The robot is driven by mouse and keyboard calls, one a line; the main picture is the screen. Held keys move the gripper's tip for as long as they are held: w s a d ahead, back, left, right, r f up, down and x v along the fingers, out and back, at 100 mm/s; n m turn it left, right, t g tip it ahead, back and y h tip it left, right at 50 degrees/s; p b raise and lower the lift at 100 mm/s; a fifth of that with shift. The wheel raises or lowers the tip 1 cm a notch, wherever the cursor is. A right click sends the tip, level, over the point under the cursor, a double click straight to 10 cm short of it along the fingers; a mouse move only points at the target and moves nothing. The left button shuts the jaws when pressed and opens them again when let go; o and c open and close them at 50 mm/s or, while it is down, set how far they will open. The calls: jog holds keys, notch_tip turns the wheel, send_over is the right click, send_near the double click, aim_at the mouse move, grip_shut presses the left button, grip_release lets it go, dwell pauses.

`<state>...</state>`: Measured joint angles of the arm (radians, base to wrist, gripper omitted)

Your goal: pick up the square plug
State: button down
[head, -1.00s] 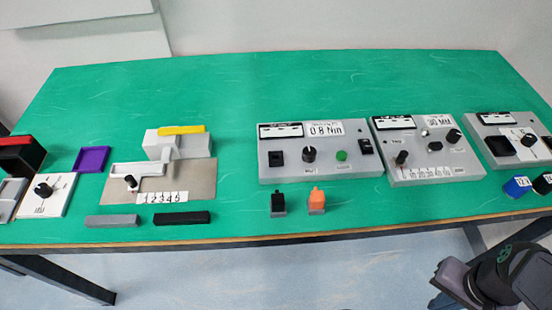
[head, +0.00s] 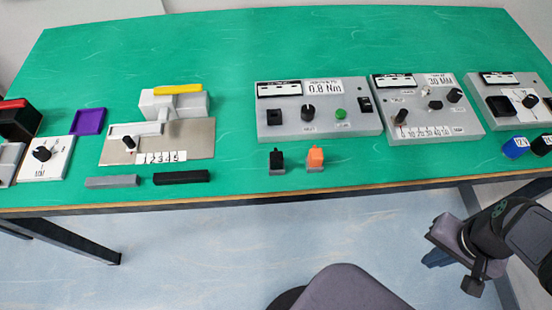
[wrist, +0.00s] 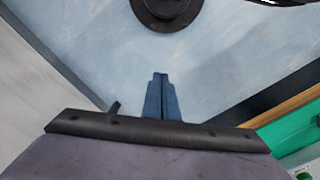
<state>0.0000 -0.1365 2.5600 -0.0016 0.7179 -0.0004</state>
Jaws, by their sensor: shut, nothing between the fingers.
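Two small plugs stand upright near the table's front edge in the head view: a black one (head: 276,160) and an orange one (head: 315,158), each on a grey foot. I cannot tell from their shapes which is the square plug. My gripper (head: 431,260) is at the lower right, past the front edge, over the floor and well apart from both plugs. In the wrist view my gripper (wrist: 160,76) has its blue fingers together, with nothing between them. No plug shows in that view.
Grey control boxes (head: 270,123) stand behind and right of the plugs. A grey bar (head: 112,182) and a black bar (head: 181,177) lie to their left. The green table (head: 240,185) is clear around the plugs.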

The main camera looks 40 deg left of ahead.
jog(key=c, duration=2.4)
grip_release()
jog(key=shift+c, duration=0.2)
jog(key=o, duration=1)
jog(key=shift+o, duration=0.2)
